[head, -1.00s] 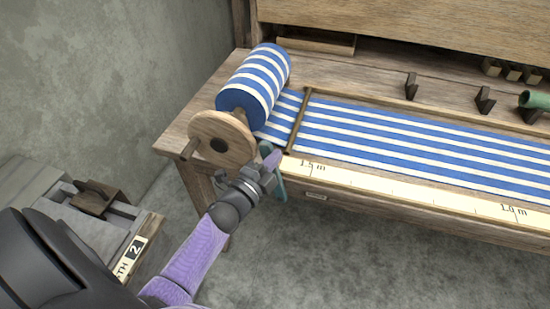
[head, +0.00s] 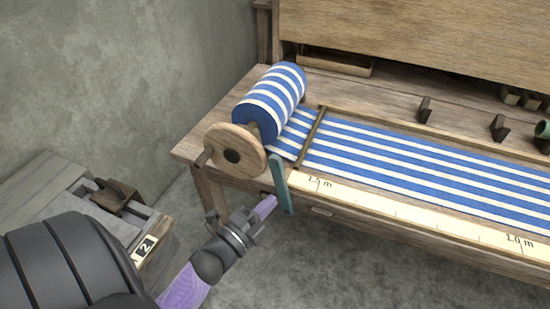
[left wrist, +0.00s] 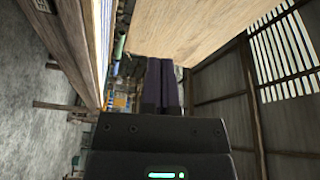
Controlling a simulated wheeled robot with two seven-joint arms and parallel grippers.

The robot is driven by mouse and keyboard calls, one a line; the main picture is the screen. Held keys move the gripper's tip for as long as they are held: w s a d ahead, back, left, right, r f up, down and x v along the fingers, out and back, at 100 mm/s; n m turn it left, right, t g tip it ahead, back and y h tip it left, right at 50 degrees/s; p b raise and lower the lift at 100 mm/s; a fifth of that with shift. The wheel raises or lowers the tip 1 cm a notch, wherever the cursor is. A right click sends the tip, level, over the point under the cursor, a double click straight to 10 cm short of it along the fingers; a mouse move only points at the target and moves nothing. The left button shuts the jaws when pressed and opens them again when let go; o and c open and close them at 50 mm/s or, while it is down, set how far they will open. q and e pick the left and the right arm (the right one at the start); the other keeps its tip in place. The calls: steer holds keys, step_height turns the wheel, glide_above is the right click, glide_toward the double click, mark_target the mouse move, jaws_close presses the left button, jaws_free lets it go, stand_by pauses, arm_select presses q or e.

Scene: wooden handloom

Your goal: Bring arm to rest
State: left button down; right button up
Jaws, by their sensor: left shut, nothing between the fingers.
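My left gripper (head: 266,206) hangs low in front of the loom's left end, with its purple fingers together and nothing between them. The left wrist view also shows the two dark fingers (left wrist: 160,86) side by side. The fingertips are just left of and below the teal lever (head: 280,184) on the loom's front edge, with a small gap in the picture. Behind them are the wooden wheel (head: 250,146) and the roll of blue-and-white striped cloth (head: 270,100). My right gripper is not in view.
Striped cloth (head: 400,165) stretches across the loom, with a measuring strip (head: 400,212) along the front edge. A low wooden bench (head: 50,185) with a block stands at the left by the wall. The floor (head: 330,265) in front of the loom is clear.

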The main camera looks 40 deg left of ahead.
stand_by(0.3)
arm_select(q)
steer(key=s+d+f+n+g, duration=0.1)
steer(key=s+f+n+g, duration=0.2)
steer(key=f, duration=0.3)
steer(key=s+d+f+n+g+y, duration=0.1)
steer(key=s+f+n+g, duration=0.1)
steer(key=f, duration=0.5)
steer(key=s+d+f+n+g, duration=0.1)
steer(key=s+f+n+g, duration=0.2)
steer(key=f, duration=0.3)
steer(key=s+d+f+n+g, duration=0.2)
steer(key=s+f+g, duration=0.3)
steer(key=s, duration=0.6)
steer(key=s+d+f+n+g, duration=0.2)
steer(key=s+f+g, duration=0.3)
steer(key=s, duration=0.7)
step_height(320, 180, down, 2)
steer(key=shift+f+n+g, duration=0.1)
steer(key=shift+n+g, duration=0.2)
steer(key=shift+n, duration=0.3)
